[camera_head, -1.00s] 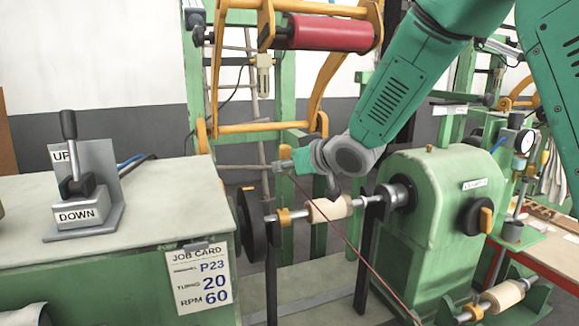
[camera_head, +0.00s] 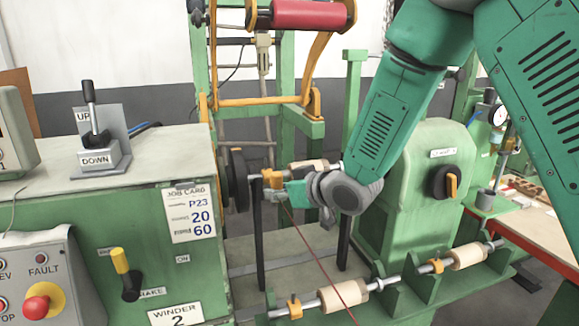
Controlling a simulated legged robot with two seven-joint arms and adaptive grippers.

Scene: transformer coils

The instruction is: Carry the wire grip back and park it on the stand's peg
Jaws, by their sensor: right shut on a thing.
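My right gripper (camera_head: 312,193) reaches in from the upper right, in front of the winding shaft. It is shut on the wire grip (camera_head: 290,194), which seems to be the small teal piece at its left end; the fingers hide part of it. A thin red-brown wire (camera_head: 316,256) runs from there down to the lower right. The pale bobbin (camera_head: 308,165) on the shaft is partly hidden behind the gripper. I cannot make out the stand's peg for certain. My left gripper is not in view.
A green bench with an UP/DOWN lever (camera_head: 93,125) and a job card (camera_head: 189,213) stands at left. The green headstock (camera_head: 415,190) is close on the right. A lower rack holds spare bobbins (camera_head: 342,295). A red roller (camera_head: 307,14) hangs above.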

